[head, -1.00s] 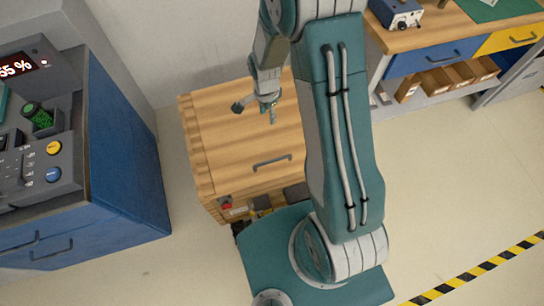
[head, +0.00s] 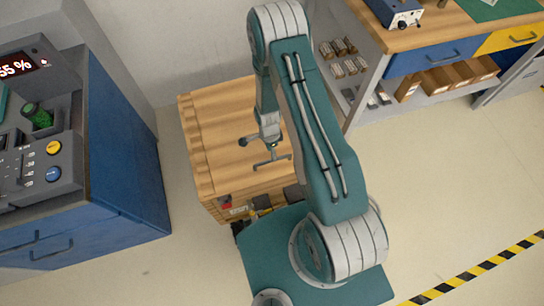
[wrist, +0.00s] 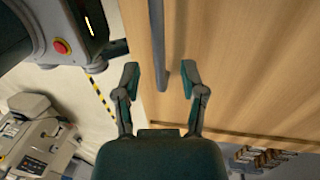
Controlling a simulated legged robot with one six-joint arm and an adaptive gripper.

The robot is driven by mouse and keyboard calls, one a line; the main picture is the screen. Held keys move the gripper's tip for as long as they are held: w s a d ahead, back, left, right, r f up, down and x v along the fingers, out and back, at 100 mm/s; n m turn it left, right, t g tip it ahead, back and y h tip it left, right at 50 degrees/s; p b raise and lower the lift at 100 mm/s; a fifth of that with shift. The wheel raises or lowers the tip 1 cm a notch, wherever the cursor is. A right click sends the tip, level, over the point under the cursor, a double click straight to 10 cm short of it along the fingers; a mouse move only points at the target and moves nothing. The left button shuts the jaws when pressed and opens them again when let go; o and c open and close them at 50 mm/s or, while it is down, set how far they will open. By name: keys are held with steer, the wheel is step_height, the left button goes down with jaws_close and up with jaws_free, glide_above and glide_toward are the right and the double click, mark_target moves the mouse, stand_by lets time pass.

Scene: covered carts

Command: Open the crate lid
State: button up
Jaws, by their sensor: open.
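The wooden crate (head: 212,120) stands on the floor by the wall, its lid lying flat and shut on top. A grey bar handle (head: 263,163) sits near the lid's front edge. My gripper (head: 268,145) is over the lid just behind the handle, partly hidden by my arm. In the wrist view my gripper (wrist: 160,78) is open and empty, with a finger on each side of the handle (wrist: 157,40) as seen from there. The fingers look clear of the bar. I cannot tell how far above the lid they are.
A blue cabinet (head: 120,150) with a control panel stands at the left. A workbench (head: 430,35) with drawers and small boxes is at the back right. The floor at the right is open up to a yellow-black stripe (head: 480,268).

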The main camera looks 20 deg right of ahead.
steer(key=shift+s+f, duration=0.2)
steer(key=shift+f, duration=0.7)
steer(key=shift+s+f, duration=0.15)
steer(key=shift+f, duration=0.7)
jaws_close()
steer(key=shift+r, duration=0.1)
